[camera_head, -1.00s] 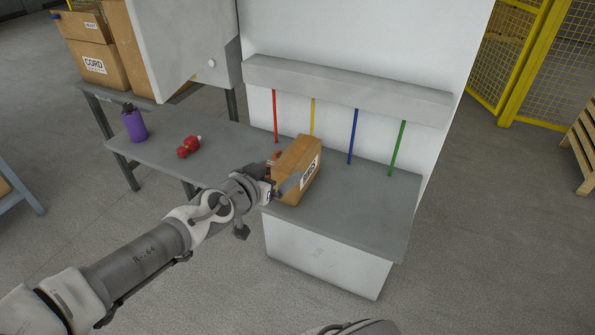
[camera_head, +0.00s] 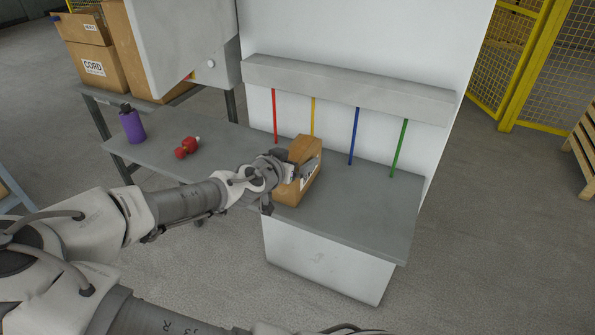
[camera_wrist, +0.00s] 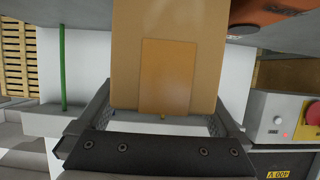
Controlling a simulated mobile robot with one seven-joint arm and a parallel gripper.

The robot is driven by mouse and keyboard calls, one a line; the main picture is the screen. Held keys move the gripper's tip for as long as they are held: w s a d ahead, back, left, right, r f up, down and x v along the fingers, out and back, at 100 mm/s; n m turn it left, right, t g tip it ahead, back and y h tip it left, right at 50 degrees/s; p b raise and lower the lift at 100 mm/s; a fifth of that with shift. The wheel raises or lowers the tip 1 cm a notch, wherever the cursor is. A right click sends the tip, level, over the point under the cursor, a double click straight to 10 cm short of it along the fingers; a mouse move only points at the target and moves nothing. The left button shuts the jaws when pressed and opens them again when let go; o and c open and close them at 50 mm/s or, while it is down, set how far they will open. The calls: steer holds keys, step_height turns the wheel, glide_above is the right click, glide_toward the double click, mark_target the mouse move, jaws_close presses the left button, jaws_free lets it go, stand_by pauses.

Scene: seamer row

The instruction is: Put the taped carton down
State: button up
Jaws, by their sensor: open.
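The taped carton (camera_head: 290,193) is a brown box standing upright on the grey bench top (camera_head: 350,215), near its front left part. My gripper (camera_head: 298,170) is open and reaches over the carton from the left, hiding part of it and its label. In the wrist view the carton (camera_wrist: 210,60) fills the upper middle, with a tan tape patch on its face. The two fingers (camera_wrist: 162,108) show apart on either side of its near edge. I cannot tell whether either finger touches it.
A purple bottle (camera_head: 133,125) and a red object (camera_head: 186,148) stand on the bench to the left. Red, yellow, blue (camera_head: 354,135) and green (camera_head: 398,148) strips rise behind the bench. Bare bench top lies right of the carton. An orange object (camera_wrist: 268,10) is close beside the carton.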

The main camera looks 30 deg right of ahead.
steer(key=shift+w+d+f, duration=0.3)
steer(key=shift+w+d, duration=0.1)
steer(key=shift+d, duration=0.1)
jaws_close()
